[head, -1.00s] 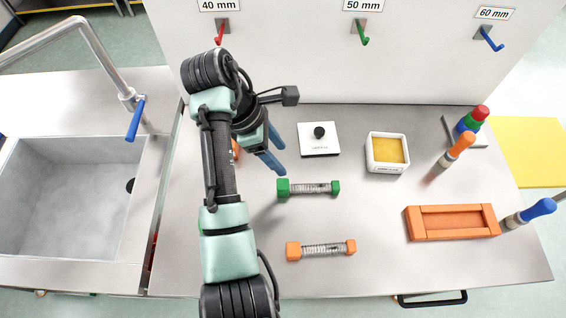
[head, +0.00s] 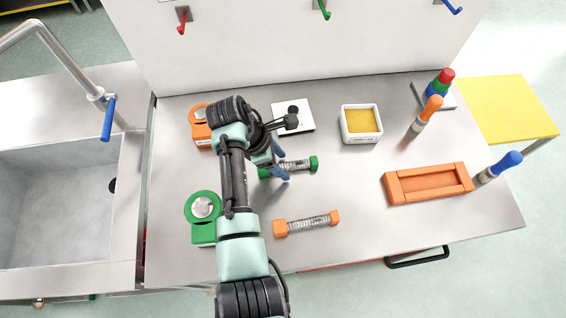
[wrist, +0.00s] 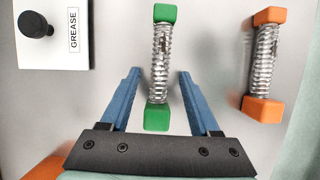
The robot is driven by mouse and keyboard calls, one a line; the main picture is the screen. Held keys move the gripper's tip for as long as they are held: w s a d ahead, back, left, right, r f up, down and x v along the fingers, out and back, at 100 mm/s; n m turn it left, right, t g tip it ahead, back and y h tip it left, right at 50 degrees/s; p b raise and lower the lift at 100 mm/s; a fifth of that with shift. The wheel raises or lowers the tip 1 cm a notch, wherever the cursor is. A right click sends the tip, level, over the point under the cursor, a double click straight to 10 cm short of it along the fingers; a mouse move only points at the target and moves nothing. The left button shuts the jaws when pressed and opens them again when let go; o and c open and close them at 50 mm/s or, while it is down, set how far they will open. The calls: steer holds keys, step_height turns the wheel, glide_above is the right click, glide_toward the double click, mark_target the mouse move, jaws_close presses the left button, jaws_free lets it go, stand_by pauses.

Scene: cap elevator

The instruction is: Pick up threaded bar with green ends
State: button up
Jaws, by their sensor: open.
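The threaded bar with green ends (head: 296,166) lies on the steel worktop, partly hidden by my gripper in the head view. In the wrist view this bar (wrist: 160,62) runs up the picture, with its near green end between the tips of my blue fingers. My gripper (wrist: 158,80) is open, one finger on each side of the bar with gaps to both. It also shows in the head view (head: 278,170) over the bar's left part. I cannot tell its exact height above the worktop.
A similar bar with orange ends (head: 307,223) lies nearby, to the right in the wrist view (wrist: 264,65). A white grease plate with a black knob (head: 293,118) is behind. Green (head: 204,218) and orange (head: 200,128) ring-topped blocks stand left. An orange tray (head: 391,189) is right.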

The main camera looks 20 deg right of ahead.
jaws_close()
stand_by(0.3)
stand_by(1.1)
